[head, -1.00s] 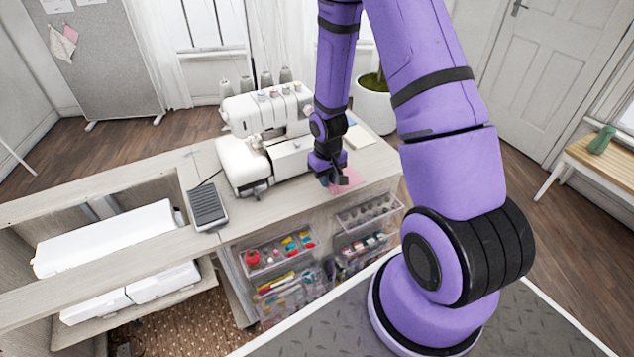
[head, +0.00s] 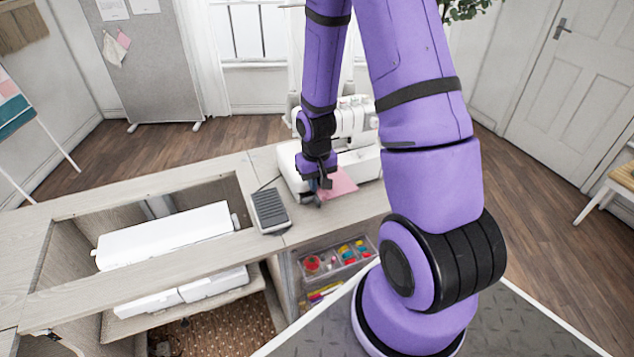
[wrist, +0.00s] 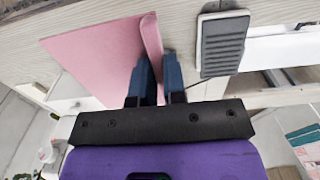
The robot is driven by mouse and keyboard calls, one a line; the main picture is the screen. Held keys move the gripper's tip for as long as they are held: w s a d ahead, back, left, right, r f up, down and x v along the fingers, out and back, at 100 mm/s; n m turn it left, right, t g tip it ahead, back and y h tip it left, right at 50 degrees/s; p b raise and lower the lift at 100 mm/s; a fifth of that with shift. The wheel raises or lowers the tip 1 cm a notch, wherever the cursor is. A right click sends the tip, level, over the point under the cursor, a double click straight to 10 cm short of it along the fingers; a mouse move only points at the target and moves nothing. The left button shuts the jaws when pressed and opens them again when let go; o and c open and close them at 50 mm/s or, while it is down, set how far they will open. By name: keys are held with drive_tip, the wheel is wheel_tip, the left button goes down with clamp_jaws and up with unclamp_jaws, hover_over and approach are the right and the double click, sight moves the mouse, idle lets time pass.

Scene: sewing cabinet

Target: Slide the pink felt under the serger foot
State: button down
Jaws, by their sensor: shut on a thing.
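The pink felt (head: 341,183) is a flat pink sheet on the cabinet top, at the front of the white serger (head: 353,125). In the wrist view the felt (wrist: 97,57) spreads to the left, with a raised fold at its right edge between my fingertips. My gripper (head: 318,184) is shut on that edge; its dark blue fingers (wrist: 158,72) pinch it. My arm covers part of the serger, and the foot is hidden in the head view, so I cannot tell whether the felt lies under it.
A grey foot pedal (head: 269,211) lies on the cabinet top to the left of my gripper, and close to the right of my fingers in the wrist view (wrist: 222,44). A white machine (head: 165,236) sits in the cabinet opening. A clear drawer (head: 335,258) holds colored spools below.

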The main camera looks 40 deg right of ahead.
drive_tip(key=shift+w+d+f, duration=0.55)
drive_tip(key=shift+w+f, duration=0.25)
drive_tip(key=shift+w, duration=1.15)
drive_tip(key=shift+w+d+f, duration=0.6)
drive_tip(key=shift+w+f, duration=0.2)
drive_tip(key=shift+w, duration=1.15)
drive_tip(key=shift+w+d+f, duration=0.55)
drive_tip(key=shift+w+f, duration=0.25)
drive_tip(key=shift+w, duration=1.15)
drive_tip(key=shift+w, duration=0.1)
drive_tip(key=shift+d+f, duration=0.2)
drive_tip(key=c, duration=1.1)
unclamp_jaws()
